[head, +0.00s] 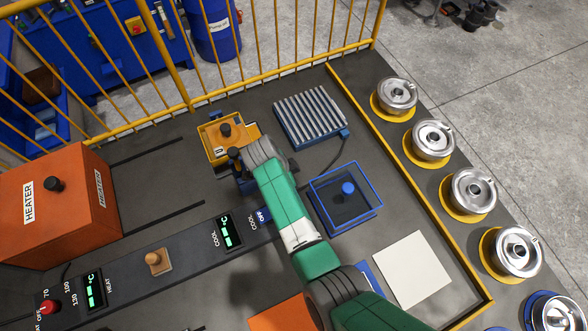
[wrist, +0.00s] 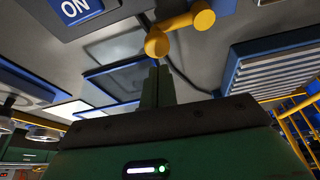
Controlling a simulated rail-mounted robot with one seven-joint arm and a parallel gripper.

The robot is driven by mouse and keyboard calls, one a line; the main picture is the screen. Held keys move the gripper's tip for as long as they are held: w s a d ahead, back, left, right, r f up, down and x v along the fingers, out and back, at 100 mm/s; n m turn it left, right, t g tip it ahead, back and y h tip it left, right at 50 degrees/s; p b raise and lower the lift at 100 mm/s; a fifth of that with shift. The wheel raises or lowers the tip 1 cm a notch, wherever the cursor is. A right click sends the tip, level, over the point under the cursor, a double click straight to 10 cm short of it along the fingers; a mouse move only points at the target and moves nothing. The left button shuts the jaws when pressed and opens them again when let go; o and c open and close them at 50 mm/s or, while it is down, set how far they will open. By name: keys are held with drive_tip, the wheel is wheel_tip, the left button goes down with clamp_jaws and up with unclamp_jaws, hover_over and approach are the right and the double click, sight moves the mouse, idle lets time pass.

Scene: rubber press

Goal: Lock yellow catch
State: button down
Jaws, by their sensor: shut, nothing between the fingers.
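The yellow catch (wrist: 180,28) shows at the top middle of the wrist view, a bent yellow bar with rounded ends. My gripper (wrist: 158,72) is shut and empty, its thin fingers upright just below the catch's lower rounded end. They look very near it; I cannot tell whether they touch. In the head view my gripper (head: 238,172) is beside a yellow-orange box (head: 214,150) with a black knob, and my arm hides part of that area. I cannot make out the catch itself in the head view.
A blue ribbed rack (head: 309,113) and a blue-edged clear box (head: 343,197) stand right of my arm. An orange heater (head: 60,205) is at left. A yellow railing (head: 190,85) runs behind. Metal wheels (head: 430,139) line the right edge. A blue ON label (wrist: 80,10) is near the catch.

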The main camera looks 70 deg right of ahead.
drive_tip(key=v, duration=0.5)
idle(0.5)
drive_tip(key=w+a+r+n+t+h, duration=0.2)
drive_tip(key=w+r+n+t, duration=0.3)
drive_tip(key=w+r, duration=0.5)
drive_tip(key=w+a+r+n+t+h, duration=0.2)
drive_tip(key=w+a+r+n+t, duration=0.15)
drive_tip(key=w+r, duration=0.6)
drive_tip(key=w+a+r+n+t, duration=0.2)
drive_tip(key=a+r+n+t, duration=0.25)
drive_tip(key=r, duration=0.55)
drive_tip(key=w+a+r+n+t, duration=0.2)
drive_tip(key=a+r+n+t, duration=0.3)
drive_tip(key=r, duration=0.6)
drive_tip(key=s+a+r+n+t+y, duration=0.45)
drive_tip(key=s+a+r, duration=0.35)
drive_tip(key=a+r, duration=0.45)
drive_tip(key=s+a+r+n+t+y, duration=0.3)
drive_tip(key=s+a+r+n+t, duration=0.35)
drive_tip(key=a+r, duration=0.55)
wheel_tip(320, 180, up, 21)
drive_tip(key=d+p, duration=0.1)
drive_tip(key=p, duration=1.9)
drive_tip(key=shift+w+d+f+m+g, duration=0.2)
drive_tip(key=shift+d+f+m+g, duration=0.05)
drive_tip(key=shift+d+m+g, duration=0.15)
